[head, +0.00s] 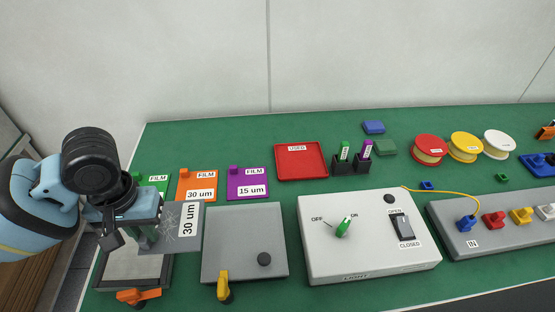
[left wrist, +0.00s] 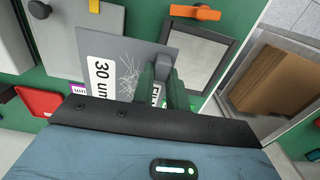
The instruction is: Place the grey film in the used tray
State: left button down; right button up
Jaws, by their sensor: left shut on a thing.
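The grey film (head: 184,219) is a flat sheet with a white "30 um" label and pale scratch-like lines. My left gripper (head: 143,236) is shut on its tab and holds it over the grey frame at the front left. The film also shows in the left wrist view (left wrist: 140,55), with a green finger (left wrist: 147,88) beside its grey tab. The used tray (head: 301,171) is a shallow red tray at the back middle, its label partly readable; no film shows in it. A red corner of it shows in the left wrist view (left wrist: 38,104). My right gripper is not in view.
Green (head: 155,181), orange (head: 197,190) and purple (head: 247,188) film pieces lie behind the grey frame (head: 127,268). A grey box lid (head: 232,240) and a white switch box (head: 365,265) stand to the right. A black holder with two upright items (head: 350,166) stands beside the tray.

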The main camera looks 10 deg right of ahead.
aim_at(300, 161)
jog(key=i+l+z, duration=0.1)
jog(key=z, duration=0.95)
jog(key=i+l, duration=0.25)
jog(key=i, duration=0.2)
